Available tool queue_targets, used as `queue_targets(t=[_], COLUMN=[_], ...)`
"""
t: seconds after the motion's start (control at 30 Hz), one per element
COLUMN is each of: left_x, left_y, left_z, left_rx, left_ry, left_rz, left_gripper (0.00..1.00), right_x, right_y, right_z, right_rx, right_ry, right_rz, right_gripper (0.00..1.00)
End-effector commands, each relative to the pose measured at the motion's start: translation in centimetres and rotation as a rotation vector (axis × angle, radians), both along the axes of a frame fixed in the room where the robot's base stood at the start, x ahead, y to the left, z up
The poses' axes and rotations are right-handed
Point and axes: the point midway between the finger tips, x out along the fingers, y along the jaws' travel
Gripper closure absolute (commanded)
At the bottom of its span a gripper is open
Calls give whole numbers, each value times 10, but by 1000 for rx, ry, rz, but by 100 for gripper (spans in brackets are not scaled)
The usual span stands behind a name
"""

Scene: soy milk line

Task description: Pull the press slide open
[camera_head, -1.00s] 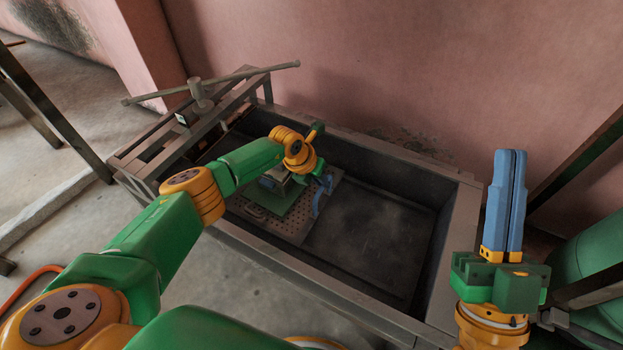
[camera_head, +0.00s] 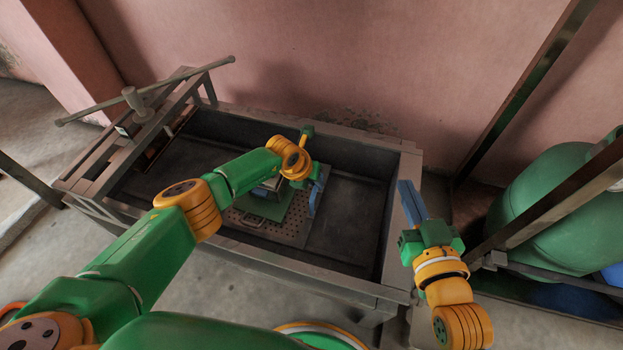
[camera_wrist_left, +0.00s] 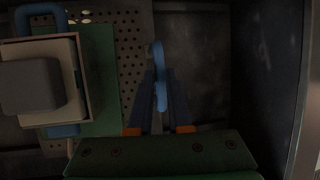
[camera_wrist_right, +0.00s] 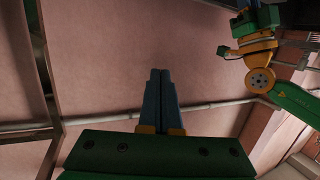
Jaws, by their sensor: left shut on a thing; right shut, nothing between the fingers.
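The press slide is a perforated metal plate (camera_head: 291,233) lying in the sunken basin; its holes also show in the left wrist view (camera_wrist_left: 131,45). A blue handle (camera_wrist_left: 158,52) stands at its right side. My left gripper (camera_wrist_left: 162,80) is shut on this handle, with its blue fingers on both sides. In the head view my left gripper (camera_head: 315,190) partly hides the handle. A green mat (camera_wrist_left: 97,65) and a pale box with a grey block (camera_wrist_left: 30,86) on top sit on the plate. My right gripper (camera_head: 408,188) is shut and empty above the basin's right rim.
A press frame (camera_head: 85,178) with a long bar (camera_head: 190,79) stands over the basin's left end. Bare basin floor (camera_head: 345,215) lies right of the plate. A green tank (camera_head: 550,200) and dark metal posts (camera_head: 525,85) stand at the right. A pink wall rises behind.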

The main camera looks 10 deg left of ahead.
Motion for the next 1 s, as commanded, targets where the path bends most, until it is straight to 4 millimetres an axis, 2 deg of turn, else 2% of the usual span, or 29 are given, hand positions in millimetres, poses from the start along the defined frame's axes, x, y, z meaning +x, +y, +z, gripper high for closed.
queue_targets(t=[0.17, 0.2, 0.3, 0.67, 0.83, 1.0], left_x=[0, 0, 0, 0, 2, 3], left_y=[0, 0, 0, 1, 4, 7], left_z=[0, 0, 0, 2, 10, 18], left_rx=[-1, -1, -1, 0, 1, 1], left_ry=[-2, -2, -2, -1, -1, -1], left_rz=[-1, -1, -1, 0, 1, 0], left_gripper=[100, 77, 53, 53, 53, 53], right_x=[0, 0, 0, -1, -13, -36], right_y=[0, 0, 0, 0, -7, -17], right_z=[0, 0, 0, -2, -35, -73], right_rx=[0, 0, 0, -3, -40, -84], right_ry=[-1, -1, -1, 14, 201, 424], right_rz=[0, 0, 0, 0, -14, -30], right_gripper=[100, 100, 100, 100, 100, 100])
